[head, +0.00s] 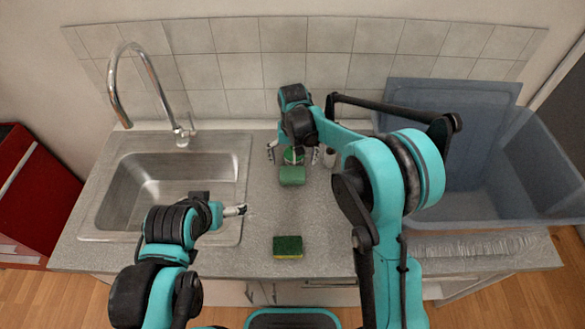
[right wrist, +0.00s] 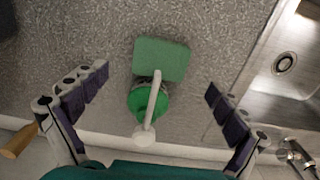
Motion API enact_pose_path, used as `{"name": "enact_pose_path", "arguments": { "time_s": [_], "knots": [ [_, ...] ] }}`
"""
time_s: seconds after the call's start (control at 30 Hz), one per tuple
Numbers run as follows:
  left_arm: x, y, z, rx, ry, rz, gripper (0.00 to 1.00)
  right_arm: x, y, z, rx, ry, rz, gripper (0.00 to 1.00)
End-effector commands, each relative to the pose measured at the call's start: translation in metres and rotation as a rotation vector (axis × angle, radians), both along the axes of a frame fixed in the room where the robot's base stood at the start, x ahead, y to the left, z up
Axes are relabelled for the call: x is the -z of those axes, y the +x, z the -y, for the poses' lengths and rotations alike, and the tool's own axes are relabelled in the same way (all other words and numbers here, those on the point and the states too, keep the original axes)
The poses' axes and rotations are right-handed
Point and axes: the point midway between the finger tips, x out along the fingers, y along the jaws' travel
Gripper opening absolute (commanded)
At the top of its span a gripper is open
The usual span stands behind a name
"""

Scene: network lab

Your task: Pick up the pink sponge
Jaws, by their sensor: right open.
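No pink sponge shows in either view. A plain green block like a sponge (head: 292,176) lies on the counter below my right gripper (head: 293,154). In the right wrist view the green block (right wrist: 162,58) lies just beyond and between the open fingers (right wrist: 156,84), with nothing held. A round green brush with a white handle (right wrist: 150,100) lies against the block's near side. A dark green sponge with a yellow underside (head: 288,247) lies near the counter's front edge. My left gripper (head: 241,210) hangs near the sink's right edge; its finger gap is not clear.
A steel sink (head: 165,185) with a tall tap (head: 145,75) is at the left. A large blue-grey bin (head: 470,207) stands at the right. A wooden handle (right wrist: 20,140) shows at the left of the right wrist view. The counter between the two sponges is clear.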

Motion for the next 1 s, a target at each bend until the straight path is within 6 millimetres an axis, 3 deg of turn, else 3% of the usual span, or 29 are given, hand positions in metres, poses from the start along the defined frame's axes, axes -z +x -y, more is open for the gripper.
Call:
{"name": "enact_pose_path", "arguments": {
  "time_s": [0.53, 0.8, 1.0],
  "knots": [
    [0.017, 0.000, 0.000, 0.000, 0.000, 0.000, 0.93, 0.069, 0.003, -0.002, 0.000, 0.000, 0.001, 0.97],
    [0.017, 0.000, 0.000, 0.000, 0.000, 0.000, 0.93, 0.074, 0.003, -0.001, 0.000, 0.000, 0.001, 0.97],
    [0.017, 0.000, 0.000, 0.000, 0.000, 0.000, 0.93, 0.074, 0.003, -0.001, 0.000, 0.000, 0.001, 0.66]
  ]
}}
